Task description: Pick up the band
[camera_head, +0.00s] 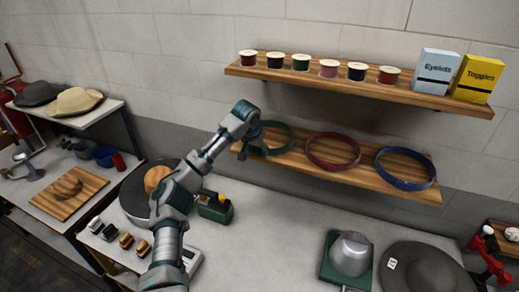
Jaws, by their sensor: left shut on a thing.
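Three bands rest on the lower wooden shelf (375,182) on the wall: a dark green band (286,129), a red band (333,166) and a blue band (405,187). My left gripper (258,143) is at the left end of this shelf. It is shut on the left edge of the green band. The arm hides part of the shelf's left end, and the fingertips are small and dark, so the exact grip is hard to see. My right gripper is not in view.
The upper shelf (340,87) holds several thread spools, an Eyelets box (436,70) and a Toggles box (477,77). Below, the table (270,250) carries a dark hat (425,270), a press form (350,253) and a green box (215,209). The table's middle is clear.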

